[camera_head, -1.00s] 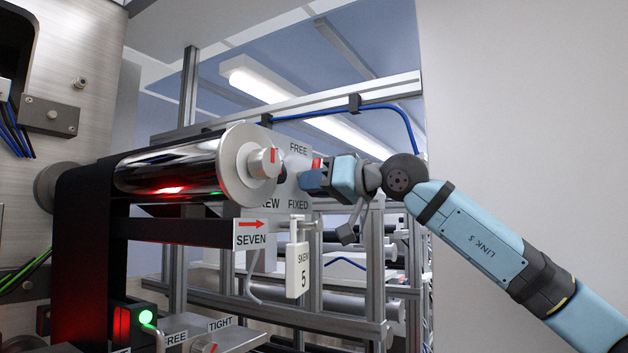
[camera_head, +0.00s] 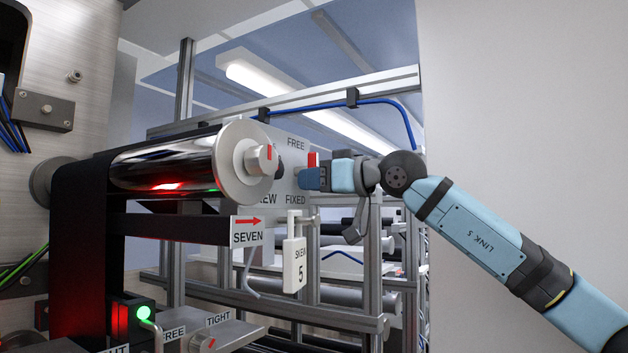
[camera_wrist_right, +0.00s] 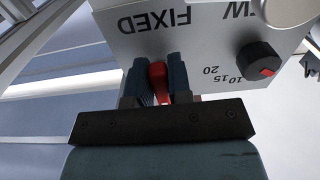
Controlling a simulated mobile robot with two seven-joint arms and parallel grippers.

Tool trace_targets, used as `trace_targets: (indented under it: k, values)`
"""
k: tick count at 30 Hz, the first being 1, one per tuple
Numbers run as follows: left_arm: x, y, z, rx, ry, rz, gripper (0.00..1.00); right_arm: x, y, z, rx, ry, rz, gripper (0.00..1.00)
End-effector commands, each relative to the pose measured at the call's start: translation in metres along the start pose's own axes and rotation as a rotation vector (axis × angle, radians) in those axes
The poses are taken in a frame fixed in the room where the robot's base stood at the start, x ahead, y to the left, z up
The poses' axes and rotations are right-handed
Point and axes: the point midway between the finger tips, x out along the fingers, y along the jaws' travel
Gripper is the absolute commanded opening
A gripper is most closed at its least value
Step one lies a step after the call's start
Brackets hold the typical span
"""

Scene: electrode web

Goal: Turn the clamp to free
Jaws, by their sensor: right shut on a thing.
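The clamp's red lever (camera_wrist_right: 158,82) sits between the two fingers of my right gripper (camera_wrist_right: 160,85) in the right wrist view, and the gripper is shut on it. In the head view the red lever (camera_head: 313,160) shows just above my right gripper (camera_head: 305,178), standing about upright. The clamp plate (camera_head: 294,146) carries the word FREE at its top and FIXED at its bottom. The FIXED label also shows upside down in the right wrist view (camera_wrist_right: 168,20). The lever's pivot is hidden by the gripper. My left gripper is not in view.
A shiny roller (camera_head: 165,165) with a knob (camera_head: 262,159) lies left of the plate. A black knob (camera_wrist_right: 260,62) with a number scale is beside the fingers. A pale wall (camera_head: 530,110) stands on the right.

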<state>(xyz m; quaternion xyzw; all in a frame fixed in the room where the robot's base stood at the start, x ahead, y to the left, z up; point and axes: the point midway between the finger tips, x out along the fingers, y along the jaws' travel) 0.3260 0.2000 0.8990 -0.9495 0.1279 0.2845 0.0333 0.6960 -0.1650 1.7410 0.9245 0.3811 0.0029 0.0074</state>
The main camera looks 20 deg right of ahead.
Motion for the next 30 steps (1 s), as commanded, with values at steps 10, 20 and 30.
trace_targets:
  k: [10,20,30]
  values:
    - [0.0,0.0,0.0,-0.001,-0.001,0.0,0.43,-0.001,0.0,-0.003,0.0,0.005,0.001,0.43]
    - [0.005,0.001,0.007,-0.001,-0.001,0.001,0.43,-0.018,0.001,0.001,0.0,0.004,0.002,0.43]
    - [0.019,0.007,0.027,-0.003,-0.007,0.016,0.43,-0.094,0.001,0.002,-0.001,0.005,0.004,0.43]
